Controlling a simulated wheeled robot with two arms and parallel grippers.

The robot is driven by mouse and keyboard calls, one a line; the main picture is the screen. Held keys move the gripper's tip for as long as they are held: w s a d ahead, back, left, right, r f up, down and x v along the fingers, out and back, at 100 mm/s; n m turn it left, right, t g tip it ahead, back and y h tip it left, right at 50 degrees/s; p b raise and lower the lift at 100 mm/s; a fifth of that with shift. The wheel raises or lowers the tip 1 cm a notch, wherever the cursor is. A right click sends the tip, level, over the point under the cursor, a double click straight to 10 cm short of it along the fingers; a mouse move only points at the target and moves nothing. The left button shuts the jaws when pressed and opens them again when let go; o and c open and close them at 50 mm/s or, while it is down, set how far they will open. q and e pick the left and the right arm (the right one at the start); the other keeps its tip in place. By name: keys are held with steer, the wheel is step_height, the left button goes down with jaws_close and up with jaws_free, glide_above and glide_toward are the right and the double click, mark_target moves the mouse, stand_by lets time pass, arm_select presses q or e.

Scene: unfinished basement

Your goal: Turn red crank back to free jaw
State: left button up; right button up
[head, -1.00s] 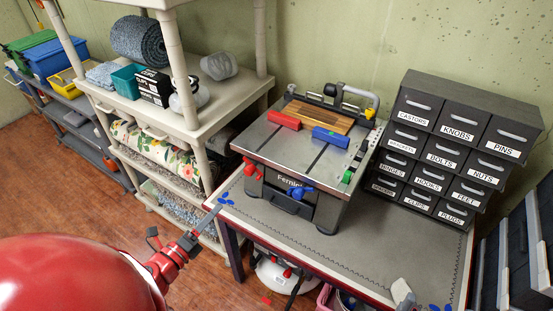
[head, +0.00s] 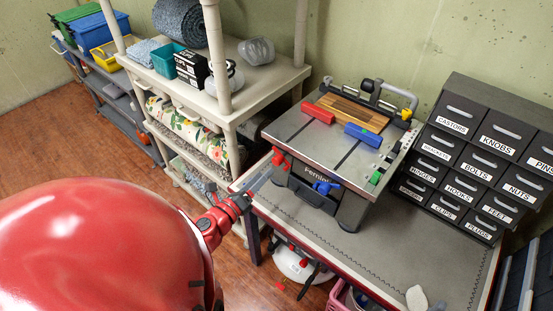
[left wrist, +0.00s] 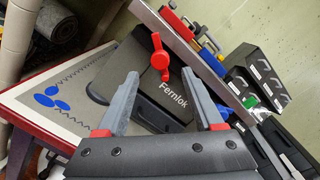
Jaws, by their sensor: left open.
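The red crank (head: 278,158) sticks out from the left side of the grey bench machine marked Fernlok (head: 316,171). My left gripper (head: 263,178) is open just below and to the left of the crank in the head view. In the left wrist view, the red crank (left wrist: 160,57) lies ahead, between and beyond the open fingertips (left wrist: 160,74), with nothing held. A red jaw block (head: 318,113) and a blue one (head: 362,134) sit on the machine top. A blue crank (head: 325,187) is on its front. My right gripper is out of view.
The machine stands on a grey bench (head: 345,262) with a red edge. A labelled drawer cabinet (head: 480,160) stands to its right. A beige shelf unit (head: 275,82) with boxes and rolls is to the left. A white lump (head: 416,298) lies near the front edge.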

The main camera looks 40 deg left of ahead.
mark_target(275, 163)
arm_select(q)
steer(key=w+p, duration=0.2)
steer(key=w, duration=0.5)
steer(key=shift+w+r, duration=0.15)
steer(key=shift+w, duration=0.45)
jaws_close()
